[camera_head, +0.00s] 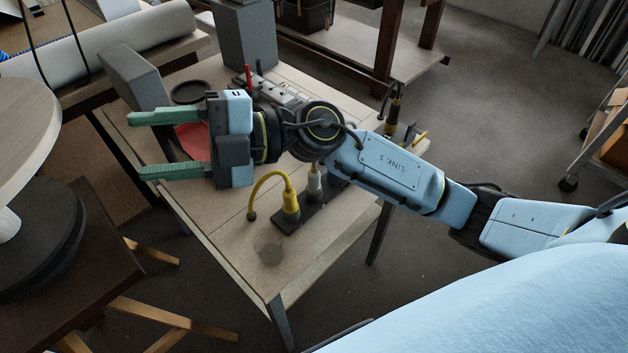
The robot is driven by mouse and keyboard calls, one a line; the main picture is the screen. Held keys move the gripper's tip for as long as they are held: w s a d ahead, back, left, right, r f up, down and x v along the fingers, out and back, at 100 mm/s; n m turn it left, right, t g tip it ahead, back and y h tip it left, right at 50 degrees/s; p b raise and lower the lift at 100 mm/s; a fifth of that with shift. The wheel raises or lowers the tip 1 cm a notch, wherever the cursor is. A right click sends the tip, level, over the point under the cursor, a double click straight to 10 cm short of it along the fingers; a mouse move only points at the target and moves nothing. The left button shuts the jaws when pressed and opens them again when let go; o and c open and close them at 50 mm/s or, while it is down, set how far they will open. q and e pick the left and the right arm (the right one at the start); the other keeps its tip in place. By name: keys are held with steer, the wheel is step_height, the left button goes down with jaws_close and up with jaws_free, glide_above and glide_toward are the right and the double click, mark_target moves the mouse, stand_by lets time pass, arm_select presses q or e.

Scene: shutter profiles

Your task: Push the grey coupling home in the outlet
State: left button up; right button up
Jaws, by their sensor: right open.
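My left gripper is not in view.
The wooden table (235,262) is clear at its front. A red round thing (192,140) lies under my right gripper. A black ring (190,92), grey blocks (245,38) and a metal fixture (275,92) stand at the back. A round-topped stand (22,135) is at left.

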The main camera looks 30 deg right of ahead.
step_height(320, 180, down, 7)
steer(key=d+n+g+h, duration=0.1)
steer(key=n+g+h, duration=0.2)
steer(key=h, duration=0.3)
steer(key=m+h, duration=0.3)
steer(key=h, duration=1.1)
glide_above(314, 171)
steer(key=shift+t, duration=0.3)
steer(key=f, duration=0.3)
steer(key=w+f, duration=0.1)
steer(key=shift+d+f, duration=0.3)
step_height(314, 171, down, 7)
steer(key=shift+r+b, duration=0.1)
steer(key=shift+b, duration=0.25)
steer(key=shift+s+a+f, duration=0.1)
steer(key=shift+f, duration=1.5)
steer(key=shift+s+a+f, duration=0.1)
steer(key=shift+f, duration=1.45)
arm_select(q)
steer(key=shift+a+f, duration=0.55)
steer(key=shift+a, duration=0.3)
arm_select(e)
steer(key=shift+c, duration=0.2)
